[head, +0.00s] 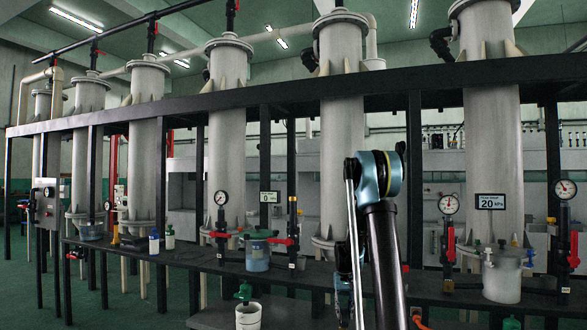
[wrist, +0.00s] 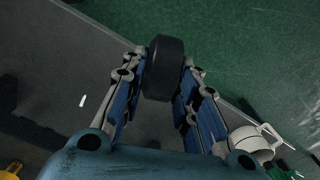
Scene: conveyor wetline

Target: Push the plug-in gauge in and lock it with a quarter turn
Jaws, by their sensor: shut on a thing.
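In the wrist view my gripper (wrist: 164,78) is shut on a black, round, thick-rimmed thing, which looks like the plug-in gauge (wrist: 165,62). It is seen edge-on between the two blue-and-grey fingers, and its dial face does not show. In the head view my arm stands right of the middle; the fingers and the held gauge cannot be made out there. Other dial gauges sit on the pipework: one left of the middle (head: 221,198), one on the right (head: 448,204) and one at the far right (head: 566,189). I cannot tell which fitting takes the held gauge.
A dark bench (head: 290,272) runs along the tall grey columns (head: 230,110), under a black frame. A lidded blue container (head: 257,255) and a grey lidded pot (head: 501,280) stand on it. A white cup (wrist: 247,143) is right of the fingers. Green floor (wrist: 250,50) lies beyond the bench edge.

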